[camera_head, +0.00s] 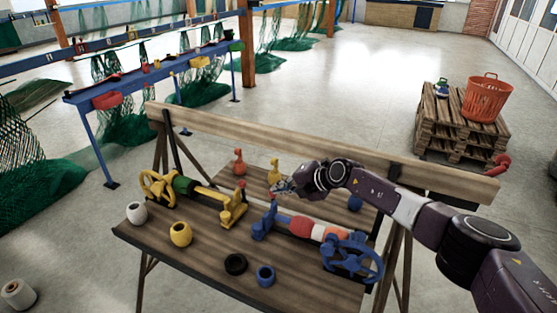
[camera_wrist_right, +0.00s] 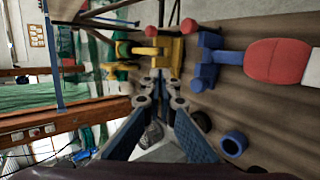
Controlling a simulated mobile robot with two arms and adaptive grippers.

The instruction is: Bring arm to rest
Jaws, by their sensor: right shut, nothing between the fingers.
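My right arm (camera_head: 405,205) reaches in from the lower right over the wooden workbench (camera_head: 205,255). Its gripper (camera_head: 283,188) is above the middle of the bench, near a yellow spool-shaped piece (camera_head: 274,170). In the right wrist view the fingers (camera_wrist_right: 158,82) meet at their tips and hold nothing. A yellow winder with a handwheel (camera_head: 157,187) lies to the left of the gripper. A blue winder with a handwheel (camera_head: 352,258) and a red and white roll (camera_head: 312,228) lies in front of it. My left gripper does not show.
White (camera_head: 137,213) and yellow (camera_head: 181,234) spools and black (camera_head: 236,264) and blue (camera_head: 265,276) rings stand on the bench front. A raised wooden rail (camera_head: 320,150) runs along its back. A pallet stack (camera_head: 455,132) with an orange basket (camera_head: 487,98) stands at right. Open floor lies between.

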